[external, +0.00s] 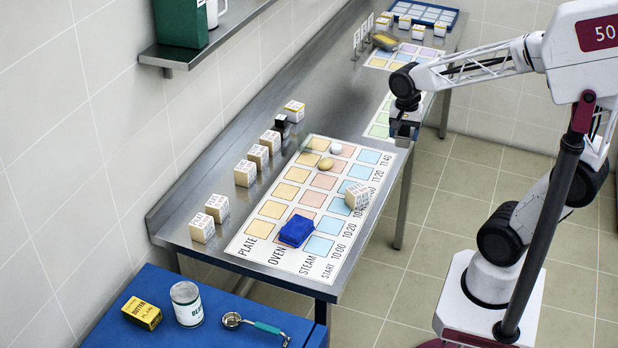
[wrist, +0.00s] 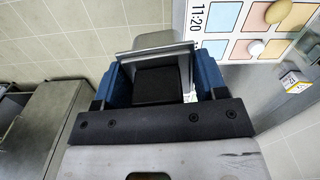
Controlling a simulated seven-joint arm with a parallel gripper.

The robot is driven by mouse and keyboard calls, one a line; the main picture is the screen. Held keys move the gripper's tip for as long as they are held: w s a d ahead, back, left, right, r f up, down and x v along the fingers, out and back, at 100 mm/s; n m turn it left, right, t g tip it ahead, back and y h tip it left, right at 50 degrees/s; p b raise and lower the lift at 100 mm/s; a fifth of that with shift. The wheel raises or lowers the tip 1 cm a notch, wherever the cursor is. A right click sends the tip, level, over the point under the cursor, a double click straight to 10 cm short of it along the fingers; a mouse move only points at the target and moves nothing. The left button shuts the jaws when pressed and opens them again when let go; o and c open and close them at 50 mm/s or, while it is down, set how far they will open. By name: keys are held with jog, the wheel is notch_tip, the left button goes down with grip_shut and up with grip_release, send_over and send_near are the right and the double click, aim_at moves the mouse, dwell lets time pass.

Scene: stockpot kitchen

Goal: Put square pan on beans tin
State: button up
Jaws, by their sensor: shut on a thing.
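My gripper (external: 405,130) is over the right edge of the steel counter, near the far end of the printed chart. In the wrist view its two blue-padded fingers (wrist: 157,78) are shut on a grey, square-edged piece with a dark middle, which looks like the square pan (wrist: 150,53). Much of the pan is hidden by the gripper, and it is hard to make out in the external view. The beans tin (external: 187,304), a white-labelled can with a metal top, stands upright on the blue surface at the lower left, far from my gripper. Nothing is seen on its top.
A yellow butter box (external: 142,313) and a teal-handled scoop (external: 254,324) flank the tin. The chart (external: 262,247) holds a blue block (external: 296,231), a cream cube (external: 358,198) and egg-like items. Several cubes line the counter's wall side. A shelf (external: 190,55) hangs above left.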

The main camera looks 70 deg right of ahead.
jog(key=w+a+r+n, duration=0.2)
jog(key=w+a+n, duration=0.7)
jog(key=w+a, duration=1.5)
jog(key=a+f+n, duration=0.2)
jog(key=a+n, duration=0.6)
jog(key=a, duration=2.8)
notch_tip(320, 180, down, 5)
jog(key=shift+f, duration=0.15)
jog(key=shift+w+a, duration=0.1)
